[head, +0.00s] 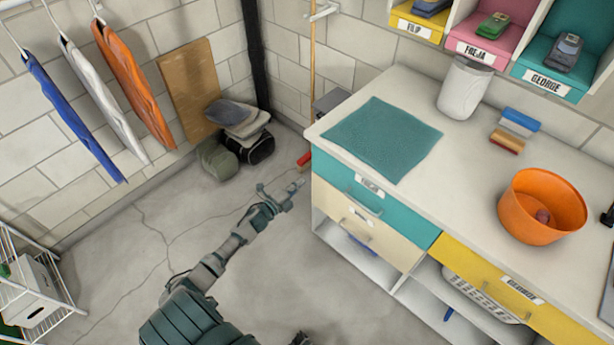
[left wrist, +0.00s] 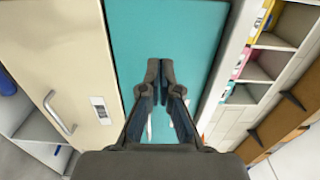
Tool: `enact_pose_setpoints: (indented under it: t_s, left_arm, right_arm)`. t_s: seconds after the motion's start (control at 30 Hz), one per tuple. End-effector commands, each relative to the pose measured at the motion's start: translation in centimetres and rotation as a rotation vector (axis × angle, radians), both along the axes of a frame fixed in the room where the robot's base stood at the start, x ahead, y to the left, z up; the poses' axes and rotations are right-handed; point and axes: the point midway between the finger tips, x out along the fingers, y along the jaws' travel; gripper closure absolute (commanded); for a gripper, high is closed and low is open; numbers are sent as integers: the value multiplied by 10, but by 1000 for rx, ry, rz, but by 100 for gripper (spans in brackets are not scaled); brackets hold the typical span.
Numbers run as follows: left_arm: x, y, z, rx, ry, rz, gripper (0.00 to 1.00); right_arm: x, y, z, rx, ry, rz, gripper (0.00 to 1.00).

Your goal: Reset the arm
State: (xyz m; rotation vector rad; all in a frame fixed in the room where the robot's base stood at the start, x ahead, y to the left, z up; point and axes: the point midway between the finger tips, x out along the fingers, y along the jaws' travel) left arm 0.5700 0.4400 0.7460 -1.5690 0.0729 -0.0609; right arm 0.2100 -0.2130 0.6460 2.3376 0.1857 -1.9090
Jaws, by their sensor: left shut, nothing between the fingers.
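My left arm reaches up from the bottom of the head view, over the grey floor. Its left gripper (head: 281,190) is in the air just left of the drawer cabinet, with nothing in it. In the left wrist view the fingers of the left gripper (left wrist: 160,72) come together at the tips and are shut. Behind them is a teal drawer front (left wrist: 180,35), with a cream drawer (left wrist: 65,50) and its handle to the left.
A white worktop (head: 460,150) holds a teal mat (head: 382,138), an orange bowl (head: 540,207) and a white container (head: 465,88). Clothes (head: 135,85) hang at left above a wire rack (head: 35,290). Bags (head: 232,140) lie by the back wall. Open floor surrounds my arm.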

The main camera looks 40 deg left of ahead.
Motion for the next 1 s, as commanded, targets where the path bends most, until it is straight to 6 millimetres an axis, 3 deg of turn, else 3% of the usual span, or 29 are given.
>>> enact_pose_setpoints:
  t_s: [0.2, 0.53, 0.63, 0.73, 0.83, 1.0]
  left_arm:
    - [-35, 2, 1, 0, 0, -1, 100]
    - [-42, 2, 1, 3, 0, -1, 100]
    - [-45, 1, -7, -26, 23, 14, 100]
    - [-59, -4, -38, -142, 117, 82, 100]
    - [-88, -19, -93, -335, 284, 205, 100]
    - [-175, -72, -194, -676, 620, 471, 100]
  right_arm:
    - [4, 1, -14, 0, 0, 1, 36]
    - [6, 1, -19, -1, 0, 1, 36]
    - [7, 1, -19, -1, -2, 1, 36]
    - [8, 2, -36, 0, 8, 3, 36]
    - [10, 3, -61, -1, 14, 5, 36]
    - [5, 3, -110, -3, 27, 10, 36]
